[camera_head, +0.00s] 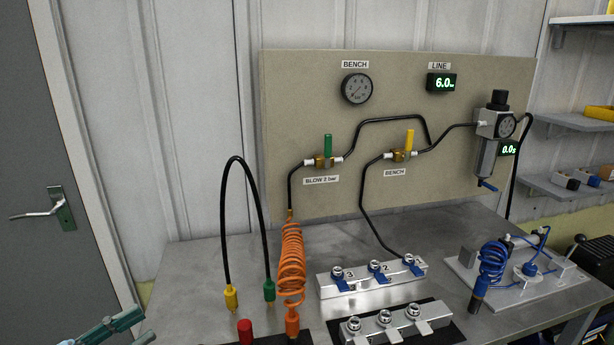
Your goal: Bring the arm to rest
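My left gripper (146,325) shows at the bottom left corner, cut off by the lower edge of the picture. Its two teal-grey fingertips stand apart with nothing visible between them, so it looks open and empty. It is left of the workbench (190,270) things and touches none that I can see. My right gripper is not in view.
A black hose (224,200) with yellow and green ends arches up nearby. A red cap (245,330), an orange coiled hose (291,262) and two metal manifolds (345,283) stand further right. A panel (300,90) with gauges and valves rises behind. A door (40,130) is at left.

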